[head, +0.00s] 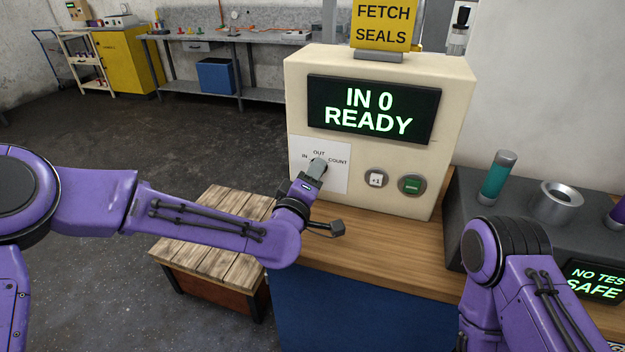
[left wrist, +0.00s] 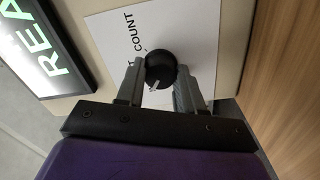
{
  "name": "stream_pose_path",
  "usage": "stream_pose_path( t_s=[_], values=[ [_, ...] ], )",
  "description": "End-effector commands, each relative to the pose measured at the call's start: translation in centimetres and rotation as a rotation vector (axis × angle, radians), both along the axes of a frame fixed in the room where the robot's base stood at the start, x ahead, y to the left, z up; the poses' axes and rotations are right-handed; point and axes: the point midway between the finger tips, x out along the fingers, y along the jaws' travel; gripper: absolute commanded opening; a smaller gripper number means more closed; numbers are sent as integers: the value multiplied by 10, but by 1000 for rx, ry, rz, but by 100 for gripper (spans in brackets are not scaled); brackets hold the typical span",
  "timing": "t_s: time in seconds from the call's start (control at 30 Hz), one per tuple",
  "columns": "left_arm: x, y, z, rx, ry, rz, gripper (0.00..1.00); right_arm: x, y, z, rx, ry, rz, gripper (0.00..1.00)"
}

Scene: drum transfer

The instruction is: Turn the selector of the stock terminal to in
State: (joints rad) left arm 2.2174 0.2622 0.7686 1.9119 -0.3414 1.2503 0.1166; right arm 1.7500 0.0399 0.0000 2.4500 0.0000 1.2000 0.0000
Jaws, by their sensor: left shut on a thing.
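The stock terminal (head: 375,85) is a cream box on the wooden bench, and its screen reads "IN 0 READY". Its selector sits on a white plate (head: 336,180) marked IN, OUT and COUNT. My left gripper (head: 318,168) covers the selector in the head view. In the left wrist view, the selector is a round black knob (left wrist: 161,66) with a pale pointer turned to the IN side. The fingers of my left gripper (left wrist: 160,84) are shut on the knob from both sides. My right arm shows at the lower right, but its gripper is out of view.
Two round buttons (head: 393,181) sit right of the selector plate. A yellow "FETCH SEALS" sign (head: 384,25) stands on top. A dark unit (head: 520,232) with a teal cylinder (head: 497,178) and a metal ring (head: 557,203) is at right.

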Motion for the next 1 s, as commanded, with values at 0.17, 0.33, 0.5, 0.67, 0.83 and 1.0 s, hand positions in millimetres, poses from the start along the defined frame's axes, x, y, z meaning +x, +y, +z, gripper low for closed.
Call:
stream_pose_path(
  t_s=[0.17,0.33,0.5,0.67,0.83,1.0],
  values=[
    [0,-1,-1,-55,19,-2,6,0,0,-5,0,0,0,43],
    [0,-1,-1,-81,28,-1,6,0,0,-6,0,0,0,43],
    [0,-1,0,-87,29,0,6,0,0,-6,0,0,0,43],
    [0,-1,0,-87,29,0,6,0,0,-6,0,0,0,43],
    [0,0,0,-88,28,-1,62,0,0,-6,0,0,0,43],
    [0,0,0,-87,28,0,62,0,0,-6,0,0,0,43]
  ],
)
